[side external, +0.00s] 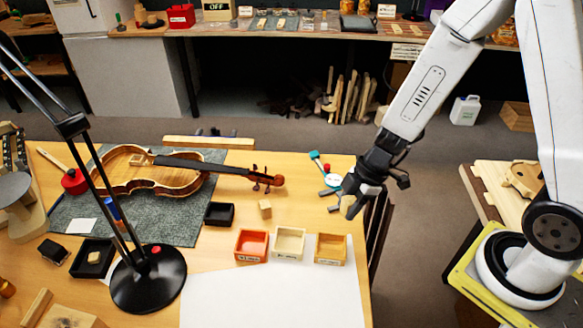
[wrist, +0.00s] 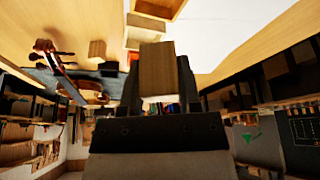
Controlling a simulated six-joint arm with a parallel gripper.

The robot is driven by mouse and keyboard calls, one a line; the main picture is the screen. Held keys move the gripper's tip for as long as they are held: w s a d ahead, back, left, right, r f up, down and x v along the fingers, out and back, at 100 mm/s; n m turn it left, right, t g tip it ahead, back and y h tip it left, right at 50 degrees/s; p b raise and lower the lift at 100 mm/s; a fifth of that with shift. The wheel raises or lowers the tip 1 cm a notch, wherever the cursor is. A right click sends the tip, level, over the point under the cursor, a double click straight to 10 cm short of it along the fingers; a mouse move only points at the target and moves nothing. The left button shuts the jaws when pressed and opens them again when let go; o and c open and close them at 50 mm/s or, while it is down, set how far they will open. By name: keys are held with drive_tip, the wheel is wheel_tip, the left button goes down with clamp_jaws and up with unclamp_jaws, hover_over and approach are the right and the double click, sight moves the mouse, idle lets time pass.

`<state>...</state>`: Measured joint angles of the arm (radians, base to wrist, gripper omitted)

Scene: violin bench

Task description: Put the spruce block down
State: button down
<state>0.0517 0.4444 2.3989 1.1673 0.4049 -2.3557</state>
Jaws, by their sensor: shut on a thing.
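My gripper (side external: 352,198) is above the right edge of the bench, right of the small open boxes. In the wrist view its two dark fingers are shut on a pale wooden block (wrist: 157,70), which I take to be the spruce block.
A red box (side external: 251,245), a cream box (side external: 289,244) and a yellow-orange box (side external: 331,249) stand in a row by a white sheet (side external: 275,300). A violin (side external: 150,172) lies on a grey mat (side external: 180,228). A black lamp (side external: 148,285) stands at the front.

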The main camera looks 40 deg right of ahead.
drive_tip(key=w+d+r+m+t+h, duration=0.3)
drive_tip(key=w+d+m, duration=0.4)
drive_tip(key=d+m, duration=0.4)
drive_tip(key=shift+w+d+r+m+h, duration=0.4)
drive_tip(key=shift+r+m+h, duration=0.1)
drive_tip(key=shift+r+m, duration=0.75)
drive_tip(key=shift+a, duration=0.1)
drive_tip(key=s+a+f+n+y, duration=0.1)
drive_tip(key=a+f+n, duration=0.1)
drive_tip(key=a, duration=0.7)
drive_tip(key=a+f+n, duration=0.2)
drive_tip(key=a, duration=0.7)
drive_tip(key=s+a+f+n+y, duration=0.1)
drive_tip(key=s+a+f+n, duration=0.1)
drive_tip(key=a, duration=0.5)
drive_tip(key=s+a+f+n+g+y, duration=0.1)
drive_tip(key=s+a+f+n, duration=0.2)
drive_tip(key=s+a, duration=0.4)
drive_tip(key=shift+a+f, duration=0.6)
drive_tip(key=shift+f, duration=0.1)
